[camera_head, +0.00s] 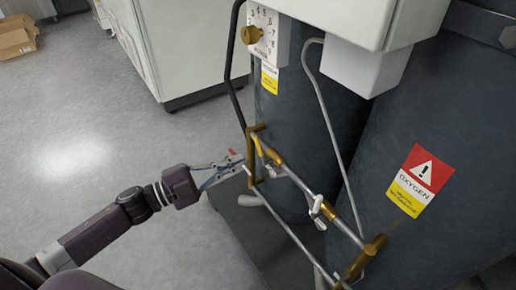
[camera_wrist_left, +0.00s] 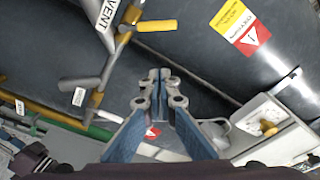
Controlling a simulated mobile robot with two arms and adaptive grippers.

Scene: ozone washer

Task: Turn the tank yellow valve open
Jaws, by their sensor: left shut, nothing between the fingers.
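My left gripper (camera_head: 236,163) is at the left end of the brass and steel piping in the head view, beside the dark tanks. Its fingers are shut with nothing between them; they also show in the left wrist view (camera_wrist_left: 160,82). In that view a yellow valve handle (camera_wrist_left: 155,26) sticks out sideways from a brass pipe, above and slightly left of the fingertips and apart from them. In the head view I cannot tell the yellow handle from the brass fittings (camera_head: 253,150). My right gripper is not in view.
Dark tanks stand at the right, one with an OXYGEN warning label (camera_head: 421,182). A white unit with a brass knob (camera_head: 252,35) is above. A grey hose (camera_head: 322,95) runs down to the piping. The floor (camera_head: 80,120) at left is clear; cardboard boxes (camera_head: 17,38) lie far back.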

